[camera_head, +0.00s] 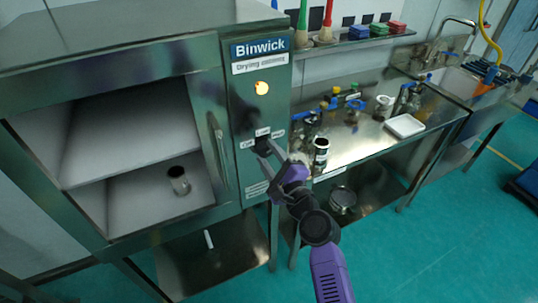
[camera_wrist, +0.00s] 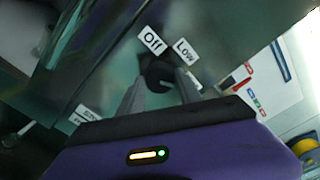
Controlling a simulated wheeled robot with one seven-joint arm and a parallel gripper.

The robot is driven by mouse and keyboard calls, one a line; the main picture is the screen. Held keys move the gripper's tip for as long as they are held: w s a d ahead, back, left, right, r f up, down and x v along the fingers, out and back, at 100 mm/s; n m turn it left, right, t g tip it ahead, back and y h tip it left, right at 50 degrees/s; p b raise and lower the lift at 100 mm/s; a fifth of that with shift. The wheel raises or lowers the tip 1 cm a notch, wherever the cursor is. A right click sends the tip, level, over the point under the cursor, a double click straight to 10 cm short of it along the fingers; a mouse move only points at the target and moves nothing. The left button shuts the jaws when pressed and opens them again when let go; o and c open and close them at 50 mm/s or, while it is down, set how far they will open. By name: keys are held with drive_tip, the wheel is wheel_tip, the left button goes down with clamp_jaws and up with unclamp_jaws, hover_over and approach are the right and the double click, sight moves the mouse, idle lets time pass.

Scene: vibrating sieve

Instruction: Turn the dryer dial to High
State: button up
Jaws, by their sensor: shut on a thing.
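The Binwick drying cabinet (camera_head: 208,100) stands at the left, with a lit amber lamp (camera_head: 261,88) on its control panel (camera_head: 240,112). The dark dial (camera_head: 262,143) is below the lamp, with small white labels around it. In the wrist view the dial (camera_wrist: 158,74) sits between my fingertips, beside the Off label (camera_wrist: 152,40) and the Low label (camera_wrist: 186,51). A third label beyond Low is partly hidden by a finger. My gripper (camera_head: 269,150) is shut on the dial; it also shows in the wrist view (camera_wrist: 160,88). I cannot tell where the dial points.
The cabinet is open at the front, with a metal cup (camera_head: 178,181) inside. A vertical door handle (camera_head: 217,150) is left of the panel. To the right, a steel bench (camera_head: 350,150) holds jars, bottles and a white tray (camera_head: 405,126). The teal floor (camera_head: 420,240) is clear in front.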

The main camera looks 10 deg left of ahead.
drive_tip(key=o, duration=1.4)
drive_tip(key=shift+c, duration=0.2)
drive_tip(key=v, duration=0.7)
drive_tip(key=shift+s+d, duration=0.25)
drive_tip(key=shift+s, duration=0.1)
